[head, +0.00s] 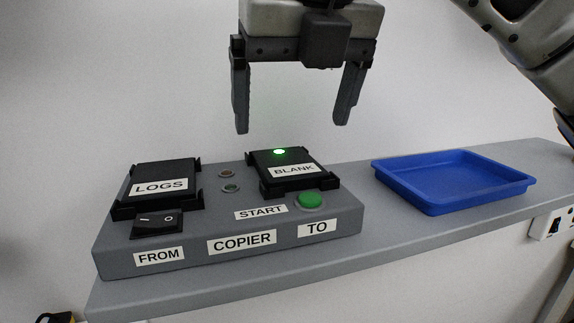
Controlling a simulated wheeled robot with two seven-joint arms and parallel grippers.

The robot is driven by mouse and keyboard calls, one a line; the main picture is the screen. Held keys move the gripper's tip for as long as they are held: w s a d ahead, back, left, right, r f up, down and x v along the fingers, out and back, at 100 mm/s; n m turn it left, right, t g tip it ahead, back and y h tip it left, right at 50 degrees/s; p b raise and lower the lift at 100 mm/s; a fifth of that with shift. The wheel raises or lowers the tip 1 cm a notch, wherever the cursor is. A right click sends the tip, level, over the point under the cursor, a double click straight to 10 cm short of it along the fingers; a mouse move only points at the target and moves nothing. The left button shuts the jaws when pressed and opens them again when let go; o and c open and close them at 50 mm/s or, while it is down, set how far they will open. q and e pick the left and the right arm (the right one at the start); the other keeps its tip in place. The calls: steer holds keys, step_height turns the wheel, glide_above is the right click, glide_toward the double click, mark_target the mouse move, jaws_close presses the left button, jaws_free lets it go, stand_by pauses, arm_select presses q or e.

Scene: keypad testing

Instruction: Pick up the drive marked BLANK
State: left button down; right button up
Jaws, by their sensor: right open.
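The drive marked BLANK (305,170) is a black block with a white label. It sits in the right slot of the grey copier (200,245), above the TO label. A green light (279,152) glows at its top. My right gripper (292,130) is open and empty, pointing down above the BLANK drive, with a visible gap between its fingertips and the drive. My left gripper is not in the head view.
The drive marked LOGS (160,180) sits in the copier's left slot, above FROM. A black rocker switch (156,222) and a green START button (309,201) are on the copier. A blue tray (435,202), empty, stands on the grey shelf (400,243) to the right.

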mark_target(288, 161)
steer(key=p+x, duration=0.1)
steer(key=x, duration=0.4)
steer(key=shift+w+f, duration=0.25)
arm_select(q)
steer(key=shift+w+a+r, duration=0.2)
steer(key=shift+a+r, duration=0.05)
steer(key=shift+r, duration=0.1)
arm_select(e)
steer(key=shift+w+f, duration=0.1)
steer(key=shift+f, duration=0.25)
steer(key=c, duration=1.1)
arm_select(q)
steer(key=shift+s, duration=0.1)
